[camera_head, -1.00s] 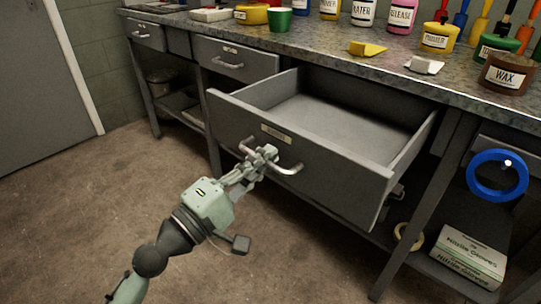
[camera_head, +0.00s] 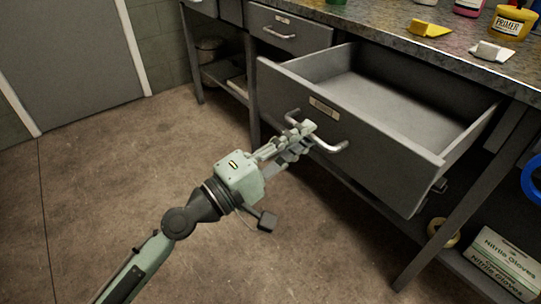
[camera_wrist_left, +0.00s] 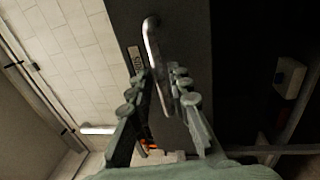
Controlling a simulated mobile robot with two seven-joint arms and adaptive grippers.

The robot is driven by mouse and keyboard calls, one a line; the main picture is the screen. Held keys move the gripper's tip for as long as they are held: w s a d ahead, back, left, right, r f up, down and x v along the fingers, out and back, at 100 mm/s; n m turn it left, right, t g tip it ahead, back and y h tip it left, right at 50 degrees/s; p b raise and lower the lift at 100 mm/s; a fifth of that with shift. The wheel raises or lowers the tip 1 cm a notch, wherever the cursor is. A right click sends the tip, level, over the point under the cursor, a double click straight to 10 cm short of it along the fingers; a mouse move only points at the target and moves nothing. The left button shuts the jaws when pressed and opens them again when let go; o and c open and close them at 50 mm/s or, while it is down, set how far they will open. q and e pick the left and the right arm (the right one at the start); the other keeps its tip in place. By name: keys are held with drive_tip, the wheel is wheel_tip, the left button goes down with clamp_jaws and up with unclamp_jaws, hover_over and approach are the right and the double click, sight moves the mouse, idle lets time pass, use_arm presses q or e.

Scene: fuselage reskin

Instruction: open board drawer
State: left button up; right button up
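The grey drawer (camera_head: 350,125) under the workbench stands pulled well out, and its visible interior is empty. Its front carries a small label, too small to read, and a bar handle (camera_head: 334,149). My left gripper (camera_head: 302,142) is at the handle. In the left wrist view the handle (camera_wrist_left: 152,45) runs between the two fingers (camera_wrist_left: 160,80), with gaps beside it, so the gripper looks open around the bar. The fingers hide part of the handle in the head view. My right gripper is not in view.
The bench top (camera_head: 390,40) holds a yellow wedge (camera_head: 429,28), a white block (camera_head: 491,51) and a primer jar (camera_head: 510,23). A closed drawer (camera_head: 288,32) is left of the open one. A glove box (camera_head: 502,264) and tape roll (camera_head: 443,232) sit below. The floor (camera_head: 110,190) at left is clear.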

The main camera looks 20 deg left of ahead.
use_arm(q)
drive_tip(key=v, duration=1)
drive_tip(key=shift+s+a, duration=0.1)
drive_tip(key=shift+a, duration=0.05)
